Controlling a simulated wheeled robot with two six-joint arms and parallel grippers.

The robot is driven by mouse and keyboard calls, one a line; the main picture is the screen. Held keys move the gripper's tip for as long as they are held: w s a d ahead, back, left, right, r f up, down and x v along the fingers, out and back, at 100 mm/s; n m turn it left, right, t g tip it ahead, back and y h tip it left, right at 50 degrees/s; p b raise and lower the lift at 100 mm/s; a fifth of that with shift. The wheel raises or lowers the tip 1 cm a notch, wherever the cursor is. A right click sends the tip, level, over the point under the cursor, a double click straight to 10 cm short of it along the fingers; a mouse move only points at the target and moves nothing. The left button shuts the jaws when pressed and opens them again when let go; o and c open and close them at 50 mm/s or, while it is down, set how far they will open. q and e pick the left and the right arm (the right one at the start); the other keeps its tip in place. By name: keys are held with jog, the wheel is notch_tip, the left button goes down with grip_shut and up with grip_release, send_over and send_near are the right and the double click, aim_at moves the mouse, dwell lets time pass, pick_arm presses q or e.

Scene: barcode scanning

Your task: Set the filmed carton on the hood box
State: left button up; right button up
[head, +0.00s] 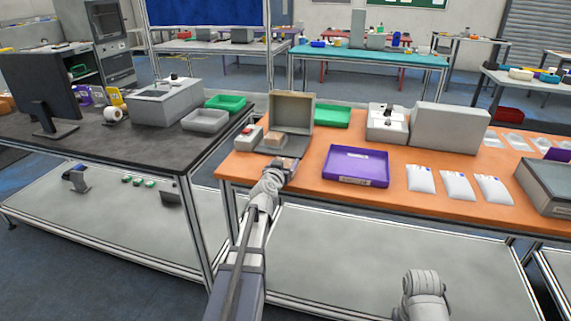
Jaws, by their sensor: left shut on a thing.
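The small tan carton (275,138) is at the front of the open hood box (293,109) on the orange table. The hood box is grey-brown with its lid raised behind the carton. My left gripper (284,164) is at the table's front edge, shut on the carton from the near side. The gripper partly hides the carton's lower part, and I cannot tell whether the carton touches the surface under it. Any film on it is too small to make out. Of my right arm only a link shows at the bottom; its gripper is out of view.
A small grey box with a red button (249,134) stands left of the hood box. A purple tray (357,167) lies to the right, with white pouches (421,179) beyond it. A green tray (333,117), a white device (388,124) and a large grey box (449,128) stand behind.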

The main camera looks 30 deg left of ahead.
pick_arm(q)
jog(key=o, duration=1.4)
jog(key=p+v, duration=0.1)
jog(key=v, duration=0.7)
jog(key=shift+a+f, duration=0.1)
jog(key=shift+a, duration=0.1)
